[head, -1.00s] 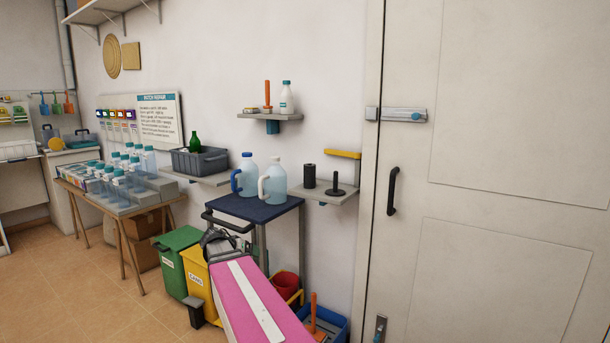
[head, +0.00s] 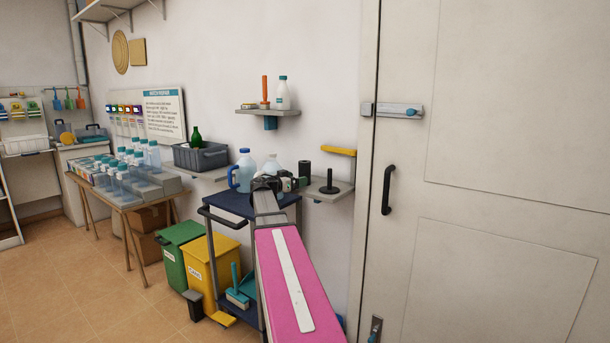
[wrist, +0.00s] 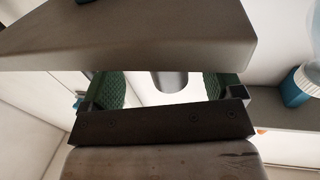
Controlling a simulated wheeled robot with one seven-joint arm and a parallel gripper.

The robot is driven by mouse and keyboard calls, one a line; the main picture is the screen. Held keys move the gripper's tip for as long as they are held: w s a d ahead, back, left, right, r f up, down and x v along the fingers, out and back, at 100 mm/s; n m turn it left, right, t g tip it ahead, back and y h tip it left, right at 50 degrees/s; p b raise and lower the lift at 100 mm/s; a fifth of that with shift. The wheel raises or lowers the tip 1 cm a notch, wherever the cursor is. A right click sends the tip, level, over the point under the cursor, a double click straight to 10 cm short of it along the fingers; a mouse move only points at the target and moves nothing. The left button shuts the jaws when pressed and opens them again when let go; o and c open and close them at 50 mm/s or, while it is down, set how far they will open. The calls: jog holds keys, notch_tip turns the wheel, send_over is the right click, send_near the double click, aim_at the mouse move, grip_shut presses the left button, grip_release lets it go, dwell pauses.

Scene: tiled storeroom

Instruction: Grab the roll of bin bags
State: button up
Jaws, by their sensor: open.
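The roll of bin bags is most likely the black upright cylinder (head: 304,171) on the small grey wall shelf (head: 322,196), right of the jugs. My gripper (head: 291,183) is just in front of it and left of it in the head view, hiding its lower part. The wrist view seems upside down. There my gripper (wrist: 166,90) is open, its green pads apart. The dark end of a cylinder, probably the roll (wrist: 170,81), shows in the gap between them. A grey slab, probably the shelf (wrist: 130,40), covers its other end. Contact cannot be told.
A black spindle on a round base (head: 329,184) stands right of the roll. A yellow bar (head: 339,151) is behind.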

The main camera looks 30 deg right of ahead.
aim_at(300, 176)
jog(key=d, duration=0.1)
jog(key=w+d, duration=0.1)
jog(key=d, duration=0.3)
jog(key=shift+w+d+r, duration=0.2)
jog(key=shift+w, duration=0.1)
jog(key=c, duration=1.1)
